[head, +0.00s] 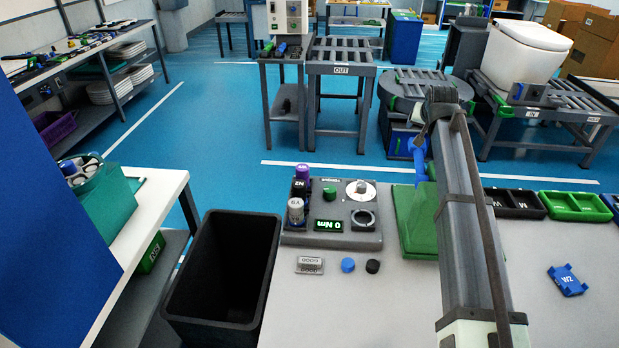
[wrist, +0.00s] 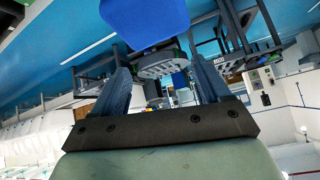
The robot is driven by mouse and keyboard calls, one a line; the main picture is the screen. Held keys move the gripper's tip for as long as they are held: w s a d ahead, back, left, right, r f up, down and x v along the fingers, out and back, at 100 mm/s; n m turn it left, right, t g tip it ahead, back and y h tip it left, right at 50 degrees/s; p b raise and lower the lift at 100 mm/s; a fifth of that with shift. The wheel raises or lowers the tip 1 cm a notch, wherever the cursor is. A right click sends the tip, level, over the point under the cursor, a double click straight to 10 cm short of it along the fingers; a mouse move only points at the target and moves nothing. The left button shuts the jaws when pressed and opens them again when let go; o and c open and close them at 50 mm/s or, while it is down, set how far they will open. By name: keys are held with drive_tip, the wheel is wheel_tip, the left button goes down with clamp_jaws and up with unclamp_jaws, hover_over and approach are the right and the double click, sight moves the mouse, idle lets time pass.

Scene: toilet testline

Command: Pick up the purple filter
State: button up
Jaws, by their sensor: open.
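The purple filter (head: 303,172) shows in the head view as a small purple-topped cylinder. It stands at the back left of the grey test panel (head: 290,238), behind a dark cylinder marked N2 (head: 299,188) that hides its lower part. My gripper (wrist: 160,72) shows in the wrist view with two blue fingers spread apart and nothing held between them. In the head view my arm reaches up the right of the panel, so the gripper is well apart from the filter. The filter is not recognisable in the wrist view.
A silver-topped cylinder (head: 295,210) stands in front of the N2 one. The panel also carries a green knob (head: 329,193), a display (head: 328,226) and a dial. A dark open bin (head: 195,318) is at left. Blue (head: 348,265) and black (head: 373,266) caps lie in front.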

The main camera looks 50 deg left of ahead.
drive_tip(key=s+a+n+g+y, duration=0.1)
drive_tip(key=s+a+n+g, duration=0.15)
drive_tip(key=s+a, duration=0.95)
drive_tip(key=n+g+h, duration=0.2)
drive_tip(key=n+g, duration=0.2)
drive_tip(key=n, duration=0.4)
approach(304, 169)
drive_tip(key=shift+m, duration=0.25)
drive_tip(key=x, duration=0.7)
drive_tip(key=shift+f, duration=0.4)
drive_tip(key=shift+x, duration=2.6)
drive_tip(key=shift+a+r, duration=0.1)
drive_tip(key=shift+a, duration=0.05)
drive_tip(key=c, duration=1.1)
